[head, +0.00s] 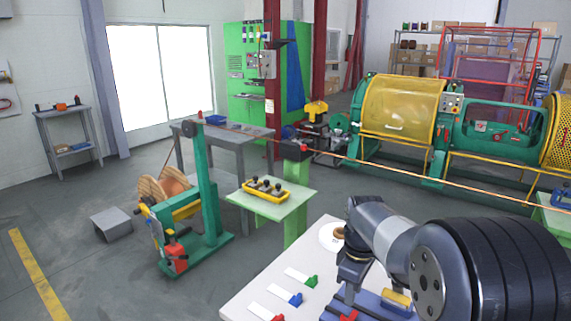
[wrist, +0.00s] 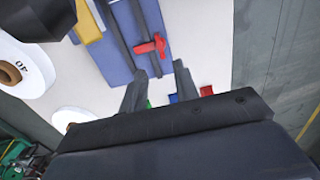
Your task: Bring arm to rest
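My arm (head: 395,240) reaches in from the lower right of the head view, bent down over a white table (head: 245,290). My gripper (wrist: 158,82) points down at the table. Its two fingers stand apart in the wrist view with nothing seen between them. Beyond the fingertips are a blue plate (wrist: 120,45) and a red handle (wrist: 152,46) on it. In the head view the fingertips are hard to make out.
White tags with green (head: 311,281), blue (head: 296,299) and red ends lie on the table. White reels (wrist: 25,65) lie at the left in the wrist view. A green stand (head: 205,190) and a pale green table with a yellow tray (head: 266,194) stand beyond.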

